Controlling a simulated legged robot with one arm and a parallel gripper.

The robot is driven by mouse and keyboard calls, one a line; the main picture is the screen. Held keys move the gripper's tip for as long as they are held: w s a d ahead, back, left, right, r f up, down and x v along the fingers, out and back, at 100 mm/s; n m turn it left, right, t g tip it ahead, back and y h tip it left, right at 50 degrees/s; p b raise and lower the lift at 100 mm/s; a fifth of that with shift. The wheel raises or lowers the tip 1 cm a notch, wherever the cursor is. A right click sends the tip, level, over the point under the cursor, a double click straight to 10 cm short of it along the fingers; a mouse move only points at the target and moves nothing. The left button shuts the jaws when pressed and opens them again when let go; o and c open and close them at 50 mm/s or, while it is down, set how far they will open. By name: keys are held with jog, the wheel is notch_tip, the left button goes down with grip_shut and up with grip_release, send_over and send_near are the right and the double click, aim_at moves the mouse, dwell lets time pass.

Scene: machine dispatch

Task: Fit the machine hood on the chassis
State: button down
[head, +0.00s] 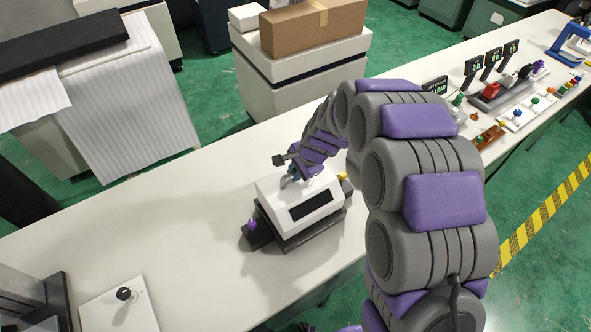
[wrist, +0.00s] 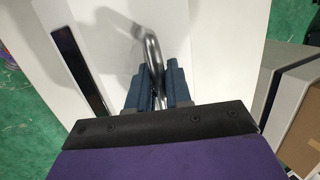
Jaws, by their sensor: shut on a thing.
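The machine hood (head: 304,204) is a white box with a dark window strip, on the long white table in the head view. It sits over the dark chassis (head: 318,232), whose edge shows below it; I cannot tell whether it is fully seated. My gripper (head: 289,179) is at the top of the hood. In the wrist view, the fingers of my gripper (wrist: 160,88) are shut on the hood's bent metal handle (wrist: 152,50). The white hood top (wrist: 115,50) and its dark strip also show there.
A black block with a purple knob (head: 254,232) stands at the chassis's left end. A white plate with a black knob (head: 124,294) lies at the front left. Signs and small coloured parts (head: 500,95) crowd the table's far right.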

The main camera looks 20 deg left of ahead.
jog(key=shift+f, duration=0.4)
jog(key=c, duration=1)
grip_release()
jog(key=shift+o, duration=0.2)
jog(key=p+v, duration=0.1)
jog(key=v, duration=1.6)
jog(key=shift+p, duration=0.4)
jog(key=shift+s+d+r, duration=0.1)
jog(key=s+d+n+g+h+b, duration=0.1)
jog(key=s+d+n, duration=0.3)
jog(key=s+d, duration=0.8)
jog(key=s+d+n+g+h+b, duration=0.1)
jog(key=s+d+n+h+b, duration=0.2)
jog(key=s+d, duration=0.9)
jog(key=s, duration=0.7)
jog(key=shift+s+d+n+g, duration=0.35)
jog(key=shift+n+g, duration=0.05)
